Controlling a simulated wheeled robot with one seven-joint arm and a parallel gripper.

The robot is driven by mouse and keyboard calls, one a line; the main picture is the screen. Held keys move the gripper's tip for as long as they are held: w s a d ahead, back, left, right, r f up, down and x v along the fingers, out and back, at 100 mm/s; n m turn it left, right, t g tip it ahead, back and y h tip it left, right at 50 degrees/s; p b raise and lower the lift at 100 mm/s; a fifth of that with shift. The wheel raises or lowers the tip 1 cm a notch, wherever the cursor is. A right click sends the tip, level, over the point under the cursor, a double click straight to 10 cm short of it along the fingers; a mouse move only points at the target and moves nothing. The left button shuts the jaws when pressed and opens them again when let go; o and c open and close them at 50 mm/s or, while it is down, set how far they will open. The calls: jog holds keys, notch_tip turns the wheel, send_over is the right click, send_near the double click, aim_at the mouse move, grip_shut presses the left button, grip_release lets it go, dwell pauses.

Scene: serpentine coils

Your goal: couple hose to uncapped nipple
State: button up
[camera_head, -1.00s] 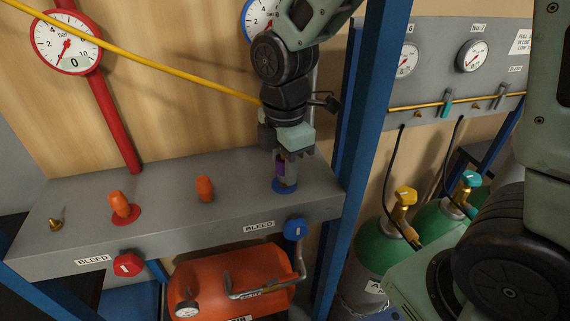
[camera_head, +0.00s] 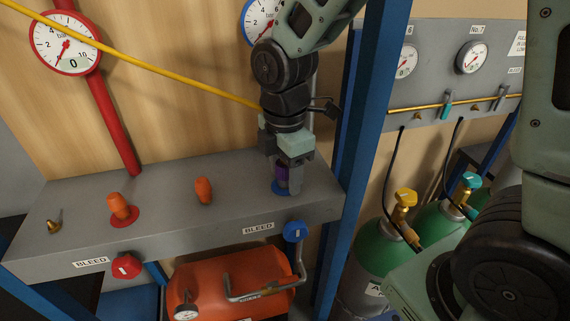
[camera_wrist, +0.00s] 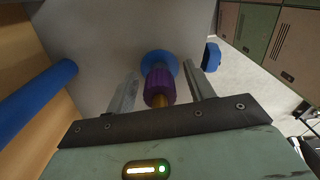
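My gripper (camera_head: 288,172) is low over the right end of the grey bench, pointing down. In the wrist view its two fingers (camera_wrist: 163,88) stand apart on either side of a purple ribbed fitting (camera_wrist: 160,84), with a gap on both sides. The fitting has a brass-coloured end and is upright over a blue ring (camera_wrist: 152,58); the joint beneath it is hidden. A yellow hose (camera_head: 150,64) runs from upper left to behind my wrist, where its end is hidden. A bare brass nipple (camera_head: 54,227) stands at the bench's left end.
A blue post (camera_head: 365,150) rises close to the right of my gripper. A blue bleed knob (camera_head: 294,231) and a red one (camera_head: 126,265) are on the bench front. A red pipe (camera_head: 113,120) stands behind. Green cylinders (camera_head: 383,247) are at right.

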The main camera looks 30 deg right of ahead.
notch_tip(320, 180, up, 17)
jog(key=b, duration=0.3)
jog(key=shift+r, duration=0.2)
jog(key=s+a+f+m+b, duration=0.3)
jog(key=s+f, duration=0.5)
jog(key=f, duration=0.4)
jog(key=s+a+f+m+b, duration=0.3)
jog(key=s+f+m+b, duration=0.2)
jog(key=f, duration=0.8)
jog(key=s+m, duration=0.3)
jog(key=shift+a+f+y, duration=0.2)
jog(key=shift+a+y, duration=0.05)
jog(key=shift+y, duration=0.05)
